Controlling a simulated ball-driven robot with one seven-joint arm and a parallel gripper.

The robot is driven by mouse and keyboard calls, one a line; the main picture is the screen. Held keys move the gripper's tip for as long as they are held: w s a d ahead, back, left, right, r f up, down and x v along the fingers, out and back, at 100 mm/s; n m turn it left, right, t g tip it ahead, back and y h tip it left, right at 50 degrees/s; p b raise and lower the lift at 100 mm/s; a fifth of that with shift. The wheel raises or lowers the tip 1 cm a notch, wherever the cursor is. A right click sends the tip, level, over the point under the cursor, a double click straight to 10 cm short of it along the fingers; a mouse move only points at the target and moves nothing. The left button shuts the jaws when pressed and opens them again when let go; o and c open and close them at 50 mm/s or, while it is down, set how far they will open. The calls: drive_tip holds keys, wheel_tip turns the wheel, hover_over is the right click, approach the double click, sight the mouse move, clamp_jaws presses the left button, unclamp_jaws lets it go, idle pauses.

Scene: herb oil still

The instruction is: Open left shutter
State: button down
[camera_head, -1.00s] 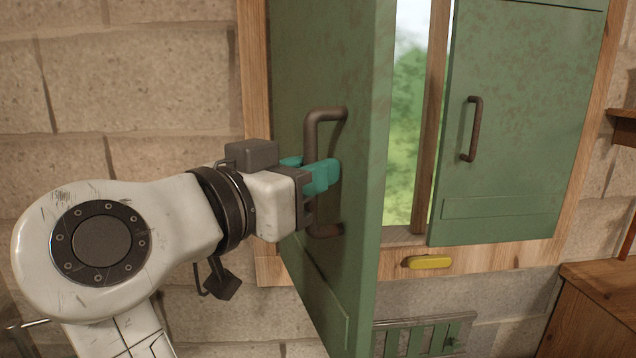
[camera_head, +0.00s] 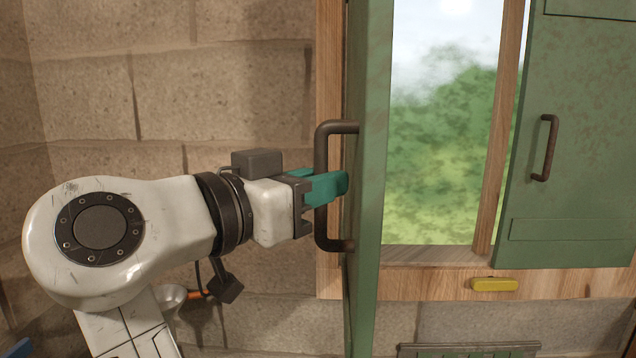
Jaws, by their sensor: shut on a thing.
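The left shutter (camera_head: 370,190) is a green panel, swung out from the window and seen almost edge-on. Its brown bar handle (camera_head: 322,143) stands out from its left face. My gripper (camera_head: 325,187) comes from the left with its teal fingers shut on the upright bar of the handle. The fingers hide the middle of the bar. Through the open left half of the window, greenery and sky show.
A yellow piece (camera_head: 494,285) sits on the wooden frame below the window. Stone wall (camera_head: 230,90) lies left of the shutter. A green slatted thing (camera_head: 470,350) is low down.

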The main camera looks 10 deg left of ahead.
drive_tip(key=c, duration=1.5)
unclamp_jaws()
drive_tip(key=shift+w+d+r, duration=0.1)
drive_tip(key=shift+w+d, duration=0.1)
drive_tip(key=shift+w, duration=0.1)
drive_tip(key=o, duration=0.3)
drive_tip(key=shift+w+d, duration=0.15)
drive_tip(key=shift+w, duration=0.05)
drive_tip(key=shift+s, duration=0.15)
drive_tip(key=shift+a, duration=0.2)
drive_tip(key=b+v, duration=0.2)
drive_tip(key=v, duration=0.8)
drive_tip(key=shift+s+a, duration=0.2)
drive_tip(key=shift+s, duration=0.1)
drive_tip(key=shift+s+a, duration=0.1)
